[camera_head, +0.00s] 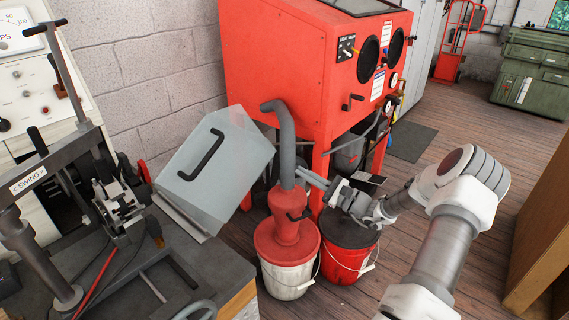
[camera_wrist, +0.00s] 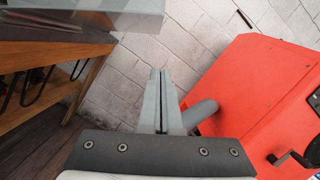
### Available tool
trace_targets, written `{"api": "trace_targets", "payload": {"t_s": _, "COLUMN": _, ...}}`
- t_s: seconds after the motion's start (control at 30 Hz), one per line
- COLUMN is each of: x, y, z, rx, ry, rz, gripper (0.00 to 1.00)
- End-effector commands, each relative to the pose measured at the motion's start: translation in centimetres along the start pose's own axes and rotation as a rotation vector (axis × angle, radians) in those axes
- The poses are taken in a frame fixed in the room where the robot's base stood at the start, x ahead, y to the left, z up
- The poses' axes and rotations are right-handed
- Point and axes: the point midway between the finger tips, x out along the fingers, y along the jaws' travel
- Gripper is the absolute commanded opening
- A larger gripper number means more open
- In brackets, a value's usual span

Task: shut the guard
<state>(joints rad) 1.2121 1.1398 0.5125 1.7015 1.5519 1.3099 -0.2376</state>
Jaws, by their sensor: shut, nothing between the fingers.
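The guard (camera_head: 232,172) is a clear grey, box-like cover with a black bar handle (camera_head: 203,154). In the head view it stands tilted at the bench's right back edge, beside the machine marked SWING (camera_head: 108,195) and not over it. A grey edge at the top left of the wrist view looks like part of the guard (camera_wrist: 110,8). My gripper (camera_head: 302,173) is to the right of the guard, apart from it, by the grey hose. Its two fingers are together and empty, and they also show in the wrist view (camera_wrist: 160,75).
A red blast cabinet (camera_head: 290,65) stands behind my gripper. A grey hose (camera_head: 286,140) runs down to a red cyclone on a white bucket (camera_head: 287,278), close to my fingers. A red bucket (camera_head: 345,262) stands below my gripper.

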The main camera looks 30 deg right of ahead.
Motion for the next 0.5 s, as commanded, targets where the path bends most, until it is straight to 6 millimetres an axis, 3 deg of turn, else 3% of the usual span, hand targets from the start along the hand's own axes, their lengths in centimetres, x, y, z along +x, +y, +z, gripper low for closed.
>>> {"api": "trace_targets", "payload": {"t_s": 0.5, "x": 9.8, "y": 0.1, "z": 0.7, "rx": -0.003, "ry": -0.003, "rz": 0.006, "gripper": 0.00}}
